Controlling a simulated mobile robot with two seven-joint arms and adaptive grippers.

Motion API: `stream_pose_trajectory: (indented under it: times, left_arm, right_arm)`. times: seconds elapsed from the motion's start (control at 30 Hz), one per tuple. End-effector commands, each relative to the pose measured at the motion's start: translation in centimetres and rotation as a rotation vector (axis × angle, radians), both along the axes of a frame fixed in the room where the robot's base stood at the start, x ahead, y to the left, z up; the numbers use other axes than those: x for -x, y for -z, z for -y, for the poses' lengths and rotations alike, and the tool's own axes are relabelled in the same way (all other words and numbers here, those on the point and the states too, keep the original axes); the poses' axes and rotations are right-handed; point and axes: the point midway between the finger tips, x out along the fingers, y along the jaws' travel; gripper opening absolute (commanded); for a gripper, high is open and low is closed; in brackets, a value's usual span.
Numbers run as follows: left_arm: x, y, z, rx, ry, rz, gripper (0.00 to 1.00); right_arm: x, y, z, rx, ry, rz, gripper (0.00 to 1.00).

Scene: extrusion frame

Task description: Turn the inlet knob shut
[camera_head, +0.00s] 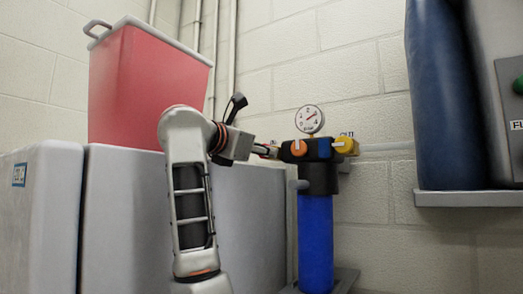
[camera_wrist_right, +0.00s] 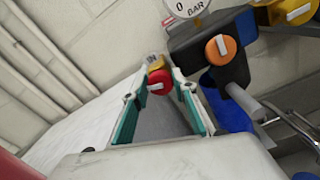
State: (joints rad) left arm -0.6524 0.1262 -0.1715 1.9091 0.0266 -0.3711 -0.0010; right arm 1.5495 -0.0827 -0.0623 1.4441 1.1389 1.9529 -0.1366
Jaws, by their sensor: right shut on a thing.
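The red inlet knob (camera_wrist_right: 161,80) sits on the pipe at the left of the filter unit, beside a small "IN" label, and has a white mark on its face. In the wrist view it lies between the teal-padded fingertips of my right gripper (camera_wrist_right: 159,84), which is shut on it. In the head view my right gripper (camera_head: 266,150) reaches the left side of the filter head, and the knob is mostly hidden there. My left gripper is not in view.
The filter unit has a blue bowl (camera_head: 315,240), an orange knob (camera_head: 298,148), a yellow knob (camera_head: 345,145) and a pressure gauge (camera_head: 310,119) on top. A red bin (camera_head: 140,85) stands on grey cabinets at left. A dark blue cylinder (camera_head: 440,100) stands on a shelf at right.

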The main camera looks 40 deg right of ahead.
Motion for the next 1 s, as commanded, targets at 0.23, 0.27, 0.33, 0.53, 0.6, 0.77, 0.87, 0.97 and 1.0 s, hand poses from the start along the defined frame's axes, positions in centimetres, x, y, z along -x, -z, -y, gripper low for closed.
stream_pose_trajectory:
  times: [0.23, 0.27, 0.33, 0.53, 0.6, 0.77, 0.87, 0.97, 1.0]
  left_arm:
    - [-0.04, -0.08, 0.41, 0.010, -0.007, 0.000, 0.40]
    - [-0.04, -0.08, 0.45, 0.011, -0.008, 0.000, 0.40]
    - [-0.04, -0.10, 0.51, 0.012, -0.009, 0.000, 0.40]
    - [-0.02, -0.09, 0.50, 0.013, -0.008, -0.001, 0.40]
    - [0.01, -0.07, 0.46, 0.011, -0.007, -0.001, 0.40]
    - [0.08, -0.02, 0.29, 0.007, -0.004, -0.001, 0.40]
    - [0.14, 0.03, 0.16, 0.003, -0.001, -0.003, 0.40]
    - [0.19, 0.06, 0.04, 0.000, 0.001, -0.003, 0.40]
    - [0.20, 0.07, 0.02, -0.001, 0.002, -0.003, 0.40]
  right_arm:
    - [0.10, 0.00, -0.02, -0.064, 0.000, 0.224, 0.06]
    - [0.11, -0.01, -0.03, -0.072, 0.000, 0.251, 0.06]
    - [0.13, 0.01, -0.03, -0.090, 0.000, 0.315, 0.06]
    - [0.20, 0.06, 0.05, -0.143, 0.000, 0.498, 0.06]
    - [0.21, 0.08, 0.04, -0.162, 0.000, 0.561, 0.06]
    - [0.24, 0.13, 0.03, -0.204, 0.000, 0.708, 0.06]
    - [0.26, 0.16, 0.03, -0.230, 0.000, 0.797, 0.06]
    - [0.28, 0.20, 0.04, -0.255, 0.000, 0.882, 0.06]
    - [0.29, 0.21, 0.04, -0.264, 0.000, 0.914, 0.06]
